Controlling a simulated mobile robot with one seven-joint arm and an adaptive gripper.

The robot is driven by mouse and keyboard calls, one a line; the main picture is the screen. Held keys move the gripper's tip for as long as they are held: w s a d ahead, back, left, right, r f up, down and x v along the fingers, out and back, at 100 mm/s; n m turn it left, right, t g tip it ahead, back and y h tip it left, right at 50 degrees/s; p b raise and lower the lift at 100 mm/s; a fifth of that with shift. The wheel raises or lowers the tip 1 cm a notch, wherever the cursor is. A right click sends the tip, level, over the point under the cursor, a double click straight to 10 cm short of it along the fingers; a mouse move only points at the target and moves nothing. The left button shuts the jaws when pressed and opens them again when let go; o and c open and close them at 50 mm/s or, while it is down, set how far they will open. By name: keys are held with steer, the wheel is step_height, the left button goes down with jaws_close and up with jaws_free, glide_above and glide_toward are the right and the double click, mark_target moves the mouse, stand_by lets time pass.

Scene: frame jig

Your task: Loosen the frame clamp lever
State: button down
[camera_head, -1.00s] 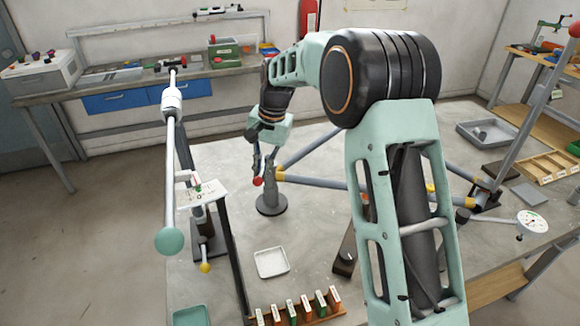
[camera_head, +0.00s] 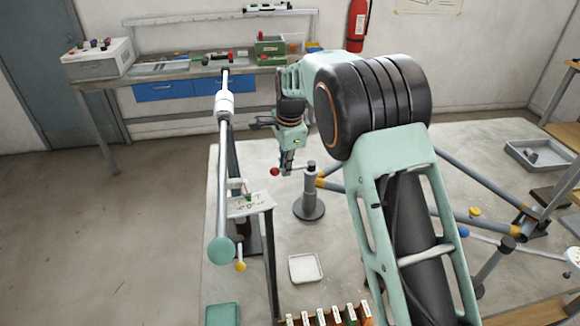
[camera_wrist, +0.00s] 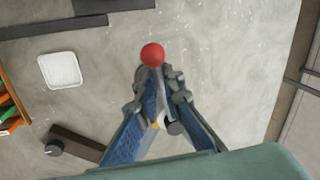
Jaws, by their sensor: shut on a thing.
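The frame clamp lever is a thin bar with a red ball knob (camera_head: 275,172) at its end. It sticks out to the left from the top of a grey clamp post (camera_head: 311,188) on a round base. My gripper (camera_head: 286,168) points down just left of the post and is shut on the lever, close behind the knob. In the wrist view the red knob (camera_wrist: 152,54) shows just beyond the fingertips (camera_wrist: 160,82). The fingers hide most of the lever bar there. Grey frame tubes (camera_head: 465,172) meet at the post with yellow collars.
A white tray (camera_head: 306,269) and a rack of coloured blocks (camera_head: 330,316) lie nearer.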

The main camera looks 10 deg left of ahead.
steer(key=shift+w+a+r+m+p, duration=0.1)
steer(key=shift+w+a+m+p, duration=0.2)
steer(key=shift+w+m, duration=0.25)
steer(key=shift+w+a+m+p, duration=0.2)
steer(key=shift+w+m+p, duration=0.1)
steer(key=shift+m, duration=0.45)
steer(key=shift+w, duration=0.1)
steer(key=c, duration=2)
jaws_free()
steer(key=shift+c, duration=0.2)
step_height(320, 180, up, 12)
steer(key=s, duration=0.2)
steer(key=shift+s+d, duration=0.15)
steer(key=shift+d, duration=0.3)
